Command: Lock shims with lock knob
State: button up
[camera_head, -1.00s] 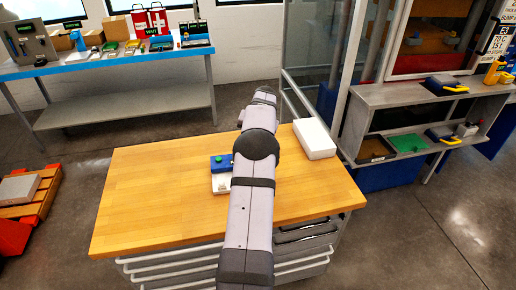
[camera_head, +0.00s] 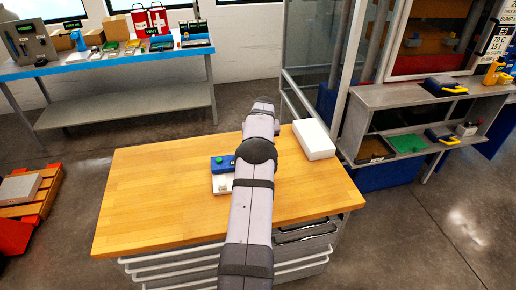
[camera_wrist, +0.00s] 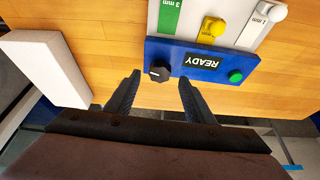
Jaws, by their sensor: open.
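The blue box (camera_wrist: 205,58) shows in the wrist view with a black knob (camera_wrist: 158,72), a display reading READY upside down and a green button (camera_wrist: 235,76). The knob is taken to be the lock knob. Beyond the box is a white plate (camera_wrist: 195,14) with a green "3 mm" strip (camera_wrist: 171,14), a yellow piece (camera_wrist: 211,30) and a white "1 mm" strip (camera_wrist: 256,25). My gripper (camera_wrist: 159,92) is open and empty, its fingertips either side of the knob's line and apparently short of it. The blue box (camera_head: 222,163) also shows in the head view, partly covered by my arm.
A wooden worktop (camera_head: 150,205) carries the box and has free room to the left. A white block (camera_head: 314,139) lies at its back right. A grey shelf unit (camera_head: 405,95) stands to the right, and a blue-topped bench (camera_head: 110,62) at the back left.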

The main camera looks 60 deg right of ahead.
jog(key=shift+p+x, duration=0.45)
jog(key=shift+x, duration=1.45)
jog(key=c, duration=1.1)
